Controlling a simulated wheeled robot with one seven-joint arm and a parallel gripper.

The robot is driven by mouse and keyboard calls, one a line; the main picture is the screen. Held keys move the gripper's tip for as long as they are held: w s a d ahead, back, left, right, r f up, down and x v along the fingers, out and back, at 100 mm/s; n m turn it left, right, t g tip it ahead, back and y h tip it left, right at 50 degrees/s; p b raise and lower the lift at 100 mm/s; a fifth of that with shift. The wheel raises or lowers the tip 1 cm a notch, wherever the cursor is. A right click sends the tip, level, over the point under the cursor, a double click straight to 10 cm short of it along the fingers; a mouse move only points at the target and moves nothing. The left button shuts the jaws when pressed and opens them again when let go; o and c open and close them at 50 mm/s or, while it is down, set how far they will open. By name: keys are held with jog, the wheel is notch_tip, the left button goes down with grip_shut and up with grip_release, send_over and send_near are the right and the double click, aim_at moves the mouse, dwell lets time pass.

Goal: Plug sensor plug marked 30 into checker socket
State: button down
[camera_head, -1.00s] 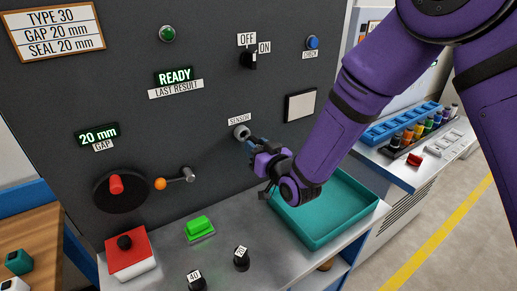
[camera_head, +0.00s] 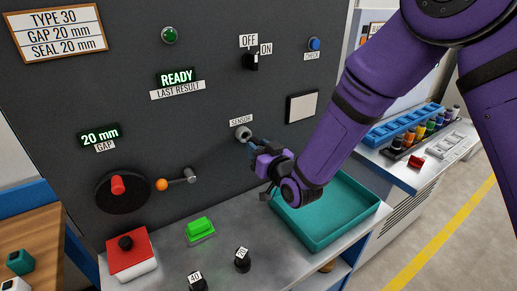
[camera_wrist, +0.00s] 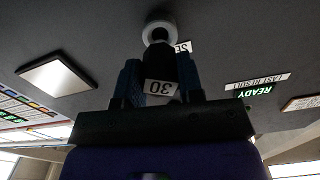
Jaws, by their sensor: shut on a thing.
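The checker socket (camera_head: 243,133) is a pale ring on the dark panel, under the SENSOR label. It also shows at the top of the wrist view (camera_wrist: 160,27). My gripper (camera_head: 256,147) is at the panel just below and right of the socket. In the wrist view, its blue fingers are shut on a black plug (camera_wrist: 159,62) whose label reads 30, upside down. The plug's front end is lined up with the socket and appears to meet it. I cannot tell how deep it sits, since the plug hides the contact.
Plugs marked 40 (camera_head: 197,283) and 20 (camera_head: 242,259) stand on the bench. A teal tray (camera_head: 313,243) lies below my arm. The display reads READY (camera_head: 174,78).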

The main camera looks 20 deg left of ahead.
jog(key=shift+x, duration=1.65)
jog(key=c, duration=0.7)
grip_release()
jog(key=v, duration=1.1)
jog(key=w+d+r+m+h, duration=0.2)
jog(key=d+r+h, duration=0.3)
jog(key=d+r, duration=0.5)
jog(key=w+d+r+m+h, duration=0.1)
jog(key=d+r+h, duration=0.4)
jog(key=d, duration=0.9)
jog(key=s+d+r+m+g+h, duration=0.25)
jog(key=s+d+r, duration=0.25)
jog(key=s+d, duration=0.55)
jog(key=s+d+m+g, duration=0.1)
jog(key=s+d, duration=0.1)
jog(key=s, duration=0.2)
jog(key=s+d+r+m+g+h, duration=0.1)
jog(key=s+d, duration=0.2)
jog(key=s, duration=0.1)
jog(key=s+d+m+g, duration=0.1)
jog(key=s+d+g, duration=0.1)
jog(key=s, duration=0.3)
jog(key=shift+d+r, duration=0.35)
jog(key=shift+d, duration=0.4)
